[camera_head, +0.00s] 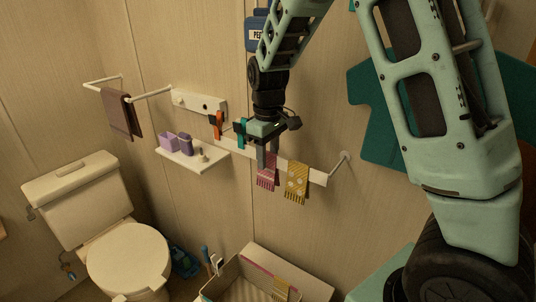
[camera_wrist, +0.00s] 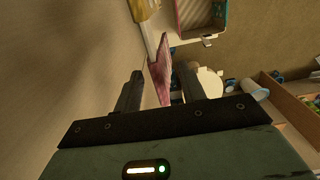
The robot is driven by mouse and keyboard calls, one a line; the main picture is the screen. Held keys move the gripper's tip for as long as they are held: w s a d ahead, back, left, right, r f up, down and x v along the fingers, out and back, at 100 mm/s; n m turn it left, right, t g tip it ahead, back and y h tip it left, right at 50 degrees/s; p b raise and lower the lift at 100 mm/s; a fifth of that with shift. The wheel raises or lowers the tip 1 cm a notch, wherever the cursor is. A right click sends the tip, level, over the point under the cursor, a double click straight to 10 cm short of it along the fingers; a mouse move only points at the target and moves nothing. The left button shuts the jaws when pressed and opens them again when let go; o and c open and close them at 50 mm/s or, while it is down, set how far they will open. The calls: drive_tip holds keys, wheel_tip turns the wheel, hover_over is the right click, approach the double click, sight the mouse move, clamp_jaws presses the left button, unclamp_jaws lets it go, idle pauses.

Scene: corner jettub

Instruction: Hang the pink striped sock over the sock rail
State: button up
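The pink striped sock (camera_head: 266,178) hangs at the white sock rail (camera_head: 315,177), just below my gripper (camera_head: 267,155). In the wrist view the sock (camera_wrist: 160,72) lies between my two fingers, with a gap on either side. My gripper (camera_wrist: 159,74) is open there. The rail (camera_wrist: 152,38) runs away beyond the sock in that view. The fingers and wrist hide the sock's top in the head view, so I cannot fully see how it lies over the rail.
A yellow patterned sock (camera_head: 298,184) hangs on the rail to the right. A shelf (camera_head: 192,158) with purple containers and a towel rail (camera_head: 150,98) with a brown towel are to the left. A toilet (camera_head: 127,262) stands lower left. An open box (camera_head: 245,262) is below.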

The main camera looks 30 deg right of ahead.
wheel_tip(320, 180, up, 17)
drive_tip(key=b, duration=0.2)
drive_tip(key=s+a+f+n+y, duration=0.1)
drive_tip(key=s+a+f, duration=0.35)
drive_tip(key=a, duration=0.25)
drive_tip(key=s+a+f+n, duration=0.1)
drive_tip(key=s+a+f, duration=0.3)
drive_tip(key=s+a, duration=0.3)
drive_tip(key=s+a+f, duration=0.3)
drive_tip(key=s+f, duration=0.1)
drive_tip(key=s, duration=0.4)
drive_tip(key=s+a+f+n, duration=0.1)
drive_tip(key=s+f, duration=0.3)
drive_tip(key=s, duration=0.4)
drive_tip(key=shift+a+f, duration=0.25)
drive_tip(key=shift+a, duration=0.65)
drive_tip(key=shift+d, duration=0.1)
